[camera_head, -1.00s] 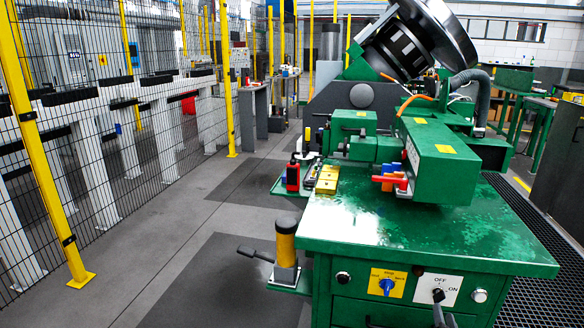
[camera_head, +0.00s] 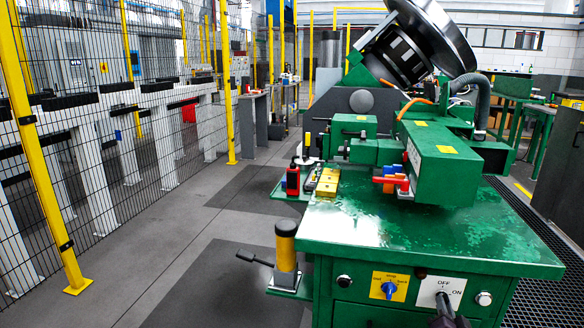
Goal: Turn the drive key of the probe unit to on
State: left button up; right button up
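The probe unit is a green machine (camera_head: 350,225) with a bench-like top. On its front, at the lower right, a white plate (camera_head: 428,288) is marked OFF at the top and ON at the right. The drive key on this plate is covered by a dark shape, so I cannot tell which way it points. That shape is the end of my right gripper (camera_head: 448,308), which comes up from the bottom edge and overlaps the plate. Its fingers are too dark and small to tell open from shut, or whether they touch the key. My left gripper is not in view.
A yellow plate (camera_head: 402,278) with a blue knob (camera_head: 389,289) is left of the white plate. A round silver button (camera_head: 484,298) is to its right. Floor is clear further left.

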grip_shut()
jog(key=m+p, duration=0.1)
jog(key=m, duration=0.3)
jog(key=shift+m, duration=0.3)
jog(key=shift+m+p, duration=0.85)
jog(key=shift+m, duration=1.45)
